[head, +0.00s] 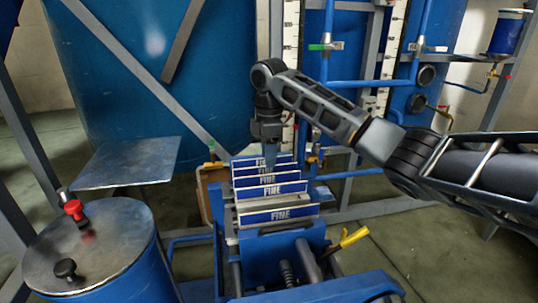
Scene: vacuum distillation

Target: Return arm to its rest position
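My arm reaches in from the right edge and bends down at its wrist. My gripper (270,152) points down just above the back of a row of blue-and-white plates (278,214) marked "FINE". Its fingertips overlap the rear plates in the picture, and I cannot tell whether they touch them. The fingers are small and partly lost against the plates, so their opening is unclear.
The plates stand in a blue frame (285,243) with a yellow-handled lever (345,240) at its right. A blue drum (95,245) with a red knob (73,209) stands front left. A grey flat plate (128,162) lies behind it. Large blue tanks (150,60) and pipes fill the back.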

